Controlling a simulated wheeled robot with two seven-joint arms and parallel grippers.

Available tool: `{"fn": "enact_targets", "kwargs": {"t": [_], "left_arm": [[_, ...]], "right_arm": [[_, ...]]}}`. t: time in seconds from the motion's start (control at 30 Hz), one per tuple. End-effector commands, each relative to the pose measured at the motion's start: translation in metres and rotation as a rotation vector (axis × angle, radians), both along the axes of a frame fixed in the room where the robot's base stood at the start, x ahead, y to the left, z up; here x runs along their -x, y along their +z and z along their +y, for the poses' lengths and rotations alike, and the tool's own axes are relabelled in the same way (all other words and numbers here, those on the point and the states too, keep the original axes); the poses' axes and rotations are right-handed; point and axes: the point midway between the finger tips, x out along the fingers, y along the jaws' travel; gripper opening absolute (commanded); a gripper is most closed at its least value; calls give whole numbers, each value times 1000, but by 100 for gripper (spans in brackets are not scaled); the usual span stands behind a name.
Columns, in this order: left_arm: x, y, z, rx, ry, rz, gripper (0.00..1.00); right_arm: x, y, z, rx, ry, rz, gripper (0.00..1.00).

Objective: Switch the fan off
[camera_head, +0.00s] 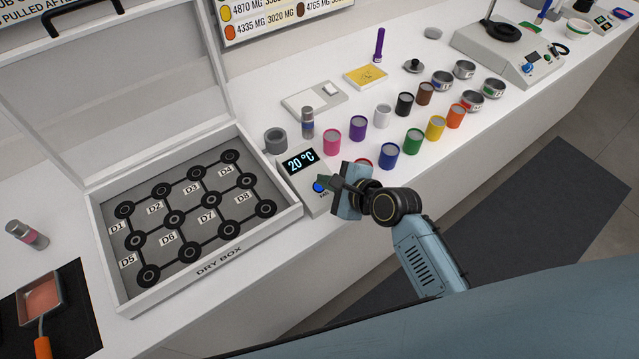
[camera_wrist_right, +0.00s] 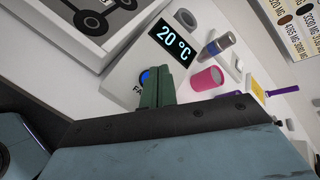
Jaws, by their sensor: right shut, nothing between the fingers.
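The control box (camera_head: 313,201) is white with a display (camera_head: 300,162) reading 20 °C and a lit blue button beside the label FAN. It stands at the dry box's right front corner. The blue button (camera_head: 318,187) also shows in the right wrist view (camera_wrist_right: 145,75), partly covered by my fingers. My right gripper (camera_head: 324,180) is shut and empty, its dark green fingertips over the box face right beside the button. I cannot tell whether they touch it. In the right wrist view the closed fingers (camera_wrist_right: 165,80) point at the box. My left gripper is not in view.
The open dry box (camera_head: 290,218) stands left of the control box. A grey cup (camera_head: 275,140) and a shaker (camera_head: 307,123) stand behind it. Several coloured jars, including a blue one (camera_head: 388,156), stand close to the right. The table's front edge is near my right arm.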

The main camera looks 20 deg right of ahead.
Motion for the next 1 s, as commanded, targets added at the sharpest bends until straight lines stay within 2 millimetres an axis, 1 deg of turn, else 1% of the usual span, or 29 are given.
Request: {"fn": "enact_targets", "kwargs": {"t": [0.23, 1.0], "left_arm": [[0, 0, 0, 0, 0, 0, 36], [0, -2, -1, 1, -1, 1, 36]], "right_arm": [[-2, -7, 1, -1, 0, 0, 0], [-3, -13, 1, -1, 0, 0, 0]]}}
